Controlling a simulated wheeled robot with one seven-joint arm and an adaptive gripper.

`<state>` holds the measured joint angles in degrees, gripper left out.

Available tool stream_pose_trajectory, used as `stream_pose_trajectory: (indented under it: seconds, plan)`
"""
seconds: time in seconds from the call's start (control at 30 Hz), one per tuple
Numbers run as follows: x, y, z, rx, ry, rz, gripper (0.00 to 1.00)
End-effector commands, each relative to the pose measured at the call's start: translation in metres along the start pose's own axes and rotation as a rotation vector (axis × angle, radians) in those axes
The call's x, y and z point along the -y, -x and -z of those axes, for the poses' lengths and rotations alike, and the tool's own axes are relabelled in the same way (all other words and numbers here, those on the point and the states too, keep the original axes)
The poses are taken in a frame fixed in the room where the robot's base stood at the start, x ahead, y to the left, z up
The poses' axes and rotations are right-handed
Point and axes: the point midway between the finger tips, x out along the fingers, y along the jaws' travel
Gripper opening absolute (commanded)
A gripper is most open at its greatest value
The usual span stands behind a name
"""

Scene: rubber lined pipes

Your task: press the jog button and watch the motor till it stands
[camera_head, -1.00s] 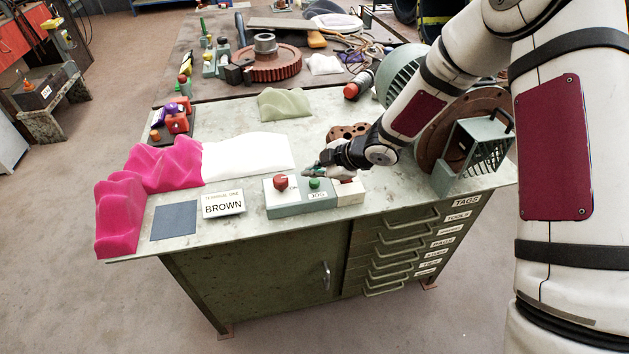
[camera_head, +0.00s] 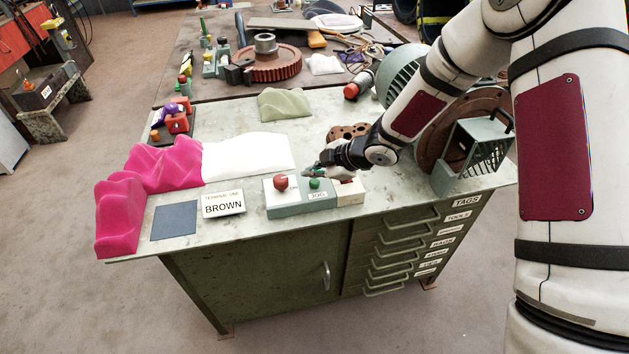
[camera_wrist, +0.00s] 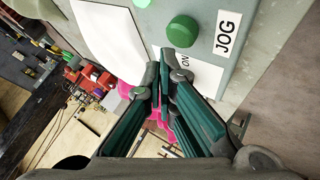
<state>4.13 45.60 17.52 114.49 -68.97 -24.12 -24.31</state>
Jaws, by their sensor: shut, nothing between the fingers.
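The green jog button (camera_head: 314,183) sits on a grey-green control box (camera_head: 290,210) at the front of the bench, above a JOG label (camera_head: 317,195). A red knob (camera_head: 281,182) is to its left on the same box. My gripper (camera_head: 308,172) is shut and empty, just behind and above the green button. In the wrist view the green button (camera_wrist: 182,31) is raised, just beyond the closed fingertips (camera_wrist: 165,58); I cannot tell whether they touch. The motor (camera_head: 400,72) is at the right, partly hidden by my arm; its turning cannot be judged.
A rusty flange (camera_head: 478,105) and a grey-green guard (camera_head: 473,150) stand at the right. A sign reading BROWN (camera_head: 223,204), a pink wavy block (camera_head: 165,163) and a white sheet (camera_head: 248,155) lie left. A brown gear (camera_head: 270,65) is behind.

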Motion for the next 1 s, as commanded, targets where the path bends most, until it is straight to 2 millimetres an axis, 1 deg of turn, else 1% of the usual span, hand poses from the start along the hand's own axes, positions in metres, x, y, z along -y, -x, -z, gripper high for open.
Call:
stream_pose_trajectory:
  seconds: [0.37, 0.67, 1.0]
  plan:
    - [0.0003, -0.0004, -0.0003, 0.000, 0.000, 0.000, 0.00]
    - [0.0043, -0.0060, -0.0047, 0.001, -0.001, 0.000, 0.00]
    - [0.0044, -0.0059, -0.0044, 0.000, 0.000, 0.000, 0.00]
